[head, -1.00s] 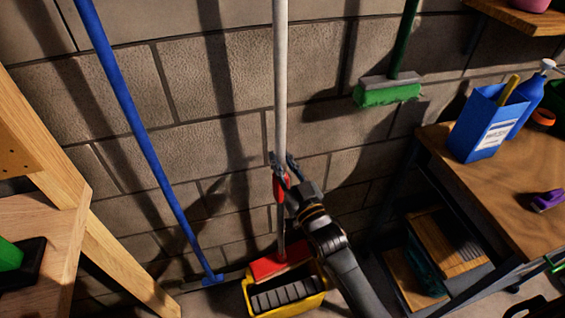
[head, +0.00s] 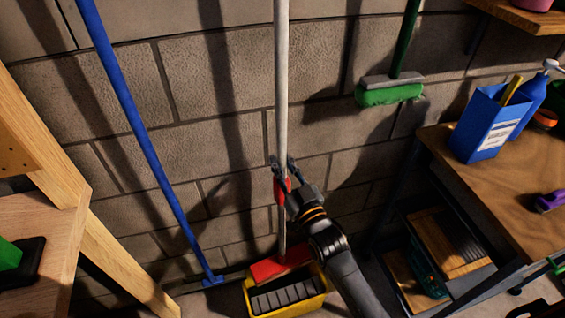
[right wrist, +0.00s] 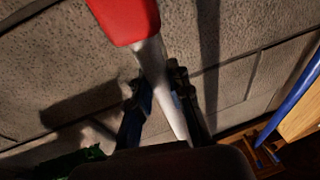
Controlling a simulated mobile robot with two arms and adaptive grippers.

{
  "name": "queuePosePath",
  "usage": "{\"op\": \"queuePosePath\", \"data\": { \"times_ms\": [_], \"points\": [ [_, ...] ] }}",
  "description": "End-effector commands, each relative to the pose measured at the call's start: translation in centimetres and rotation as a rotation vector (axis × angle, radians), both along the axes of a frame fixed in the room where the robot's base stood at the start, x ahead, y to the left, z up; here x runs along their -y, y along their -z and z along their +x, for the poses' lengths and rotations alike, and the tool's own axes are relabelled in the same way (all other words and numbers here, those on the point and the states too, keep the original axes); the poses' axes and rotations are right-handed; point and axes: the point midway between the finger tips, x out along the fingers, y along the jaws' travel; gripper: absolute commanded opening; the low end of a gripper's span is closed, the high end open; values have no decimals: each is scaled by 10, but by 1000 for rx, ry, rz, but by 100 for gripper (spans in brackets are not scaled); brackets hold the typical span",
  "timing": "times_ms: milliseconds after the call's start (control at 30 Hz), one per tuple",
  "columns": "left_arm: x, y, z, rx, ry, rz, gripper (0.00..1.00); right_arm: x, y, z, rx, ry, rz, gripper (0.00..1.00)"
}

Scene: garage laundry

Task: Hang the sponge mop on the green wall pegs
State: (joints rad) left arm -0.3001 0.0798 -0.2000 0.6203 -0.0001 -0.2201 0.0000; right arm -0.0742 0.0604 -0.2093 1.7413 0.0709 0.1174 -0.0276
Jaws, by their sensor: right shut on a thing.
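The sponge mop has a long white handle (head: 281,90), a red grip piece (head: 280,190) and a red head (head: 281,264). It stands nearly upright with its head at the yellow bucket (head: 292,304). My right gripper (head: 283,166) is shut on the white handle, just above the red piece. The right wrist view shows the handle (right wrist: 157,68) between my two fingers (right wrist: 157,88), with a red part (right wrist: 125,15) beyond them. The green wall pegs cannot be made out. My left gripper is not in view.
A blue pole (head: 140,130) leans at left beside a wooden frame (head: 80,210). A green brush (head: 390,92) hangs on the block wall. At right, a wooden-topped workbench (head: 480,190) carries a blue box (head: 487,130) and a blue spray bottle (head: 533,95).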

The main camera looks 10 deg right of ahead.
Motion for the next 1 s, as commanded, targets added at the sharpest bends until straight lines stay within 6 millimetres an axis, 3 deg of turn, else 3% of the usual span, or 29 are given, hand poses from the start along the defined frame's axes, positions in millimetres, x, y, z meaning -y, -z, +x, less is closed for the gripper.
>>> {"op": "queuePosePath", "data": {
  "times_ms": [267, 300, 433, 767, 1000],
  "points": [
    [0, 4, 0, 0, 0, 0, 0, 0, 4, 0, 5, 0, 1, 0],
    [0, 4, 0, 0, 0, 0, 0, 0, 4, 0, 5, 0, 1, 21],
    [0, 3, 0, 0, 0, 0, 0, 0, 4, 0, 4, 0, 1, 46],
    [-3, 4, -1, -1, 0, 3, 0, 0, 8, -2, -4, 0, -1, 46],
    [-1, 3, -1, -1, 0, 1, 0, 7, 15, -35, -5, 0, -1, 46]
  ]
}}
